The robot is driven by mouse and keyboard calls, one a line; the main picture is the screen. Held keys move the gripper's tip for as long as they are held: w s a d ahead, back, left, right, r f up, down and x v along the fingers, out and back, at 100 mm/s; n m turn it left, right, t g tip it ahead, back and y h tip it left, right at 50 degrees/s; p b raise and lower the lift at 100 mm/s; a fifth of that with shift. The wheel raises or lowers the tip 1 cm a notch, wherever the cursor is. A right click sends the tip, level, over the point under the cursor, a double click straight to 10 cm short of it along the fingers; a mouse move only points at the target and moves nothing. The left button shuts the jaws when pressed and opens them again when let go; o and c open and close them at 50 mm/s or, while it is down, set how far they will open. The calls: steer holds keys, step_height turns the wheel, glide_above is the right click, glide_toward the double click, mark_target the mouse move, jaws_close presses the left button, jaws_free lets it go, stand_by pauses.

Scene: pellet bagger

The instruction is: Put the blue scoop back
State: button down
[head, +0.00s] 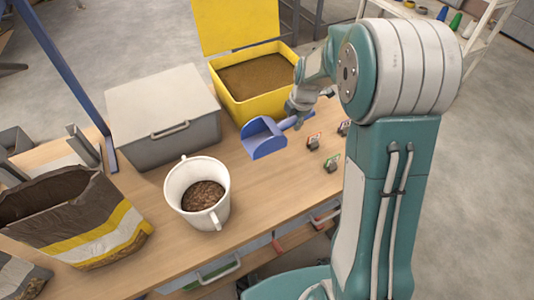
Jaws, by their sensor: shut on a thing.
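The blue scoop (264,139) is in the head view, just in front of the yellow bin, with its wide open bowl toward the left. My gripper (296,118) is shut on the scoop's handle at the right of the bowl. The scoop's bowl looks empty. I cannot tell whether the scoop touches the table or hangs a little above it. My gripper hides part of the handle.
An open yellow bin (289,105) of brown pellets stands behind the scoop. A lidded grey box (172,150), a white bucket of pellets (179,180) and an open bag (92,238) stand to the left. Small coloured clips (313,143) are on the table at right.

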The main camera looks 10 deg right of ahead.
steer(key=f, duration=0.3)
steer(key=a+f, duration=0.1)
steer(key=f, duration=0.1)
steer(key=shift+s, duration=0.1)
steer(key=f, duration=0.4)
steer(key=shift+d+f, duration=0.35)
steer(key=shift+a, duration=0.15)
steer(key=shift+c, duration=2)
jaws_free()
